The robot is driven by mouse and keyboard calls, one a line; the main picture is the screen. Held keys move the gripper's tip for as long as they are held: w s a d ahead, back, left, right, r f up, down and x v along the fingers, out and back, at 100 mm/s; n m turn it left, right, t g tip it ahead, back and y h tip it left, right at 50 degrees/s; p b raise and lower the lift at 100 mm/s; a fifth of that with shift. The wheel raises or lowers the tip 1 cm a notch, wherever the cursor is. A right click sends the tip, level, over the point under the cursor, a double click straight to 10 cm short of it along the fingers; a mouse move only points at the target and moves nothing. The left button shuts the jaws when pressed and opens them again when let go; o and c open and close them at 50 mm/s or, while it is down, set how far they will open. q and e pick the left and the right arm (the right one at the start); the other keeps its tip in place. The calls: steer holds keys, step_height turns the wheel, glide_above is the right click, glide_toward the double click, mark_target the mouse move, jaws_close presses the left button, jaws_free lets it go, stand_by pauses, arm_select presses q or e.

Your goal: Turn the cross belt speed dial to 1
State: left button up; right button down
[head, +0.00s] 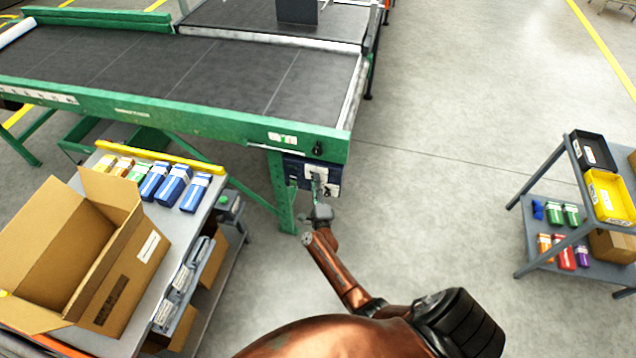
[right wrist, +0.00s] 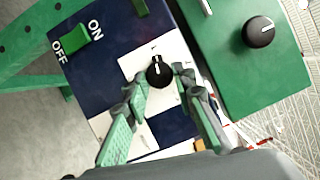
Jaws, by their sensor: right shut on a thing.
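A round black dial (right wrist: 159,73) sits on a white plate (right wrist: 132,64) on a dark blue panel in the right wrist view. A short white pointer line shows on the dial's face, toward the top of the picture, near a small mark on the plate. I cannot read the numbers for certain. My right gripper (right wrist: 160,79) is shut on this dial, with one finger on either side. In the head view my right gripper (head: 319,193) is at the panel below the conveyor's corner and hides the dial. My left gripper is not in view.
A green switch (right wrist: 76,36) with ON and OFF labels is on the same panel. Another black dial (right wrist: 259,31) is on the green frame nearby. A grey cart with an open cardboard box (head: 95,250) stands left; a shelf cart (head: 530,196) stands right. Open floor lies between.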

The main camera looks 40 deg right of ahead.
steer(key=shift+a, duration=0.1)
stand_by(0.3)
steer(key=c, duration=1.6)
jaws_free()
steer(key=v, duration=0.7)
steer(key=shift+s+a, duration=0.1)
steer(key=shift+s, duration=0.1)
steer(key=shift+n, duration=0.3)
